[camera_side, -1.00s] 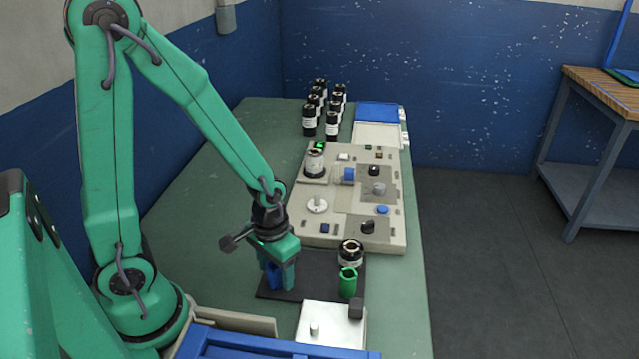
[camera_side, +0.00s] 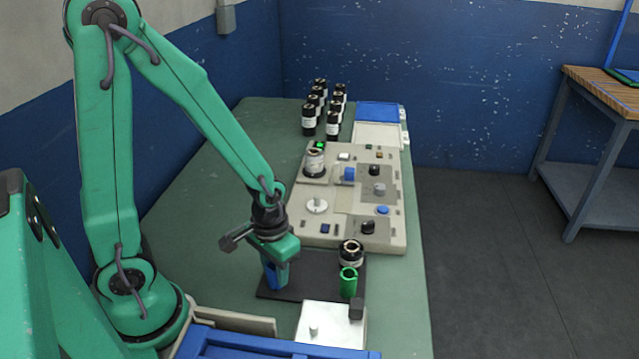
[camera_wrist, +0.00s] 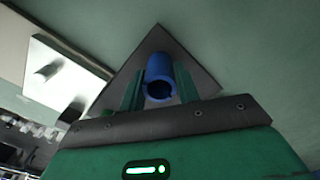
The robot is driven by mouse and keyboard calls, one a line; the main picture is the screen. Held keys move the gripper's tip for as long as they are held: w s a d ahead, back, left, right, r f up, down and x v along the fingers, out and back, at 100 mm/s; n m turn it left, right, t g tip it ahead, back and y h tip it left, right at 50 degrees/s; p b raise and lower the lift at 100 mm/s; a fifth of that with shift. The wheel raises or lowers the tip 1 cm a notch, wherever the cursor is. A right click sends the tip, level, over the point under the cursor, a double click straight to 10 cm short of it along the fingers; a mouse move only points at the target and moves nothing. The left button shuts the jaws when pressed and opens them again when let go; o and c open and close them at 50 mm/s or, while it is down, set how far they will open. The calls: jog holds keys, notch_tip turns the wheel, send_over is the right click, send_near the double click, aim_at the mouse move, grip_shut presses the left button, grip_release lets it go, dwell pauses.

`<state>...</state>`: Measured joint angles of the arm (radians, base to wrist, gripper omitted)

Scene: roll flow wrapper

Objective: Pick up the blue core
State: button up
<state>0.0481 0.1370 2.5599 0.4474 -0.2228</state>
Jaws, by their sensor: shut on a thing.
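The blue core (camera_side: 271,279) is an upright hollow tube at the left of the dark mat (camera_side: 310,288) in the side view. In the wrist view the core (camera_wrist: 159,68) stands between both green fingers, with its open end facing the camera. My gripper (camera_side: 277,274) points down and is shut on the core; its fingers also show in the wrist view (camera_wrist: 159,88). Part of the core is hidden by a finger in the side view. I cannot tell whether its bottom touches the mat.
A green core (camera_side: 348,283) and a black-and-white roll (camera_side: 350,252) stand on the mat's right side. The beige machine panel (camera_side: 392,240) with knobs lies behind. A white plate (camera_side: 332,322) is in front. Several dark rolls (camera_side: 322,105) stand at the back. Green table (camera_side: 190,215) is clear to the left.

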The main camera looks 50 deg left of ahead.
jog(key=shift+r, duration=0.15)
jog(key=shift+r, duration=1.7)
jog(key=shift+s+d+r, duration=0.1)
jog(key=shift+d+r, duration=0.05)
jog(key=shift+r, duration=0.15)
jog(key=s+d+r, duration=0.6)
jog(key=d, duration=0.3)
jog(key=shift+s+d+r, duration=0.2)
jog(key=shift+r, duration=0.15)
jog(key=shift+w, duration=0.1)
